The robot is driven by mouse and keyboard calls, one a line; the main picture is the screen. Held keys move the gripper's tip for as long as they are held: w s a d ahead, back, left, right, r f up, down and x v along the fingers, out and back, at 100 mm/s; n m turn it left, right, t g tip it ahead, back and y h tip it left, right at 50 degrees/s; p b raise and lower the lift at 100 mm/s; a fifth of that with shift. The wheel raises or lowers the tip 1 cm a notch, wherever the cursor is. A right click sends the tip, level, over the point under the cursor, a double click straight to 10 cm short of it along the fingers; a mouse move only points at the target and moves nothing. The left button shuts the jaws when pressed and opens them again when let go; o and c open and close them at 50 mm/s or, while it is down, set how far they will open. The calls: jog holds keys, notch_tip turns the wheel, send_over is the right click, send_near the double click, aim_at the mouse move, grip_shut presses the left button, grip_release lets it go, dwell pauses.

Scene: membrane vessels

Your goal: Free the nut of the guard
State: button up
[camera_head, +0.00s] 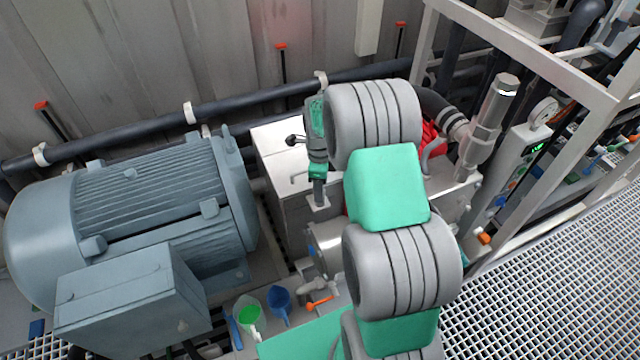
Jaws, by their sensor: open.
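The guard (282,150) appears to be the pale metal box between the grey-blue motor and the pump. My gripper (318,200) points down beside the guard's right part, its tip close to a small metal ledge there. My gripper is open. The fingertips are small and dark in this view, and I cannot tell whether they touch anything. I cannot make out the nut; the fingertips or my arm may hide it. A small dark knob (291,140) shows at the guard's upper side.
The large motor (150,220) fills the left. A green cup (249,313), a blue funnel-like cup (280,300) and an orange-handled item (319,303) lie in front. My arm covers much of the pump. A white frame (540,60) and grating (560,280) are at right.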

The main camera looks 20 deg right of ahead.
jog(key=shift+c, duration=0.3)
grip_shut()
dwell(0.3)
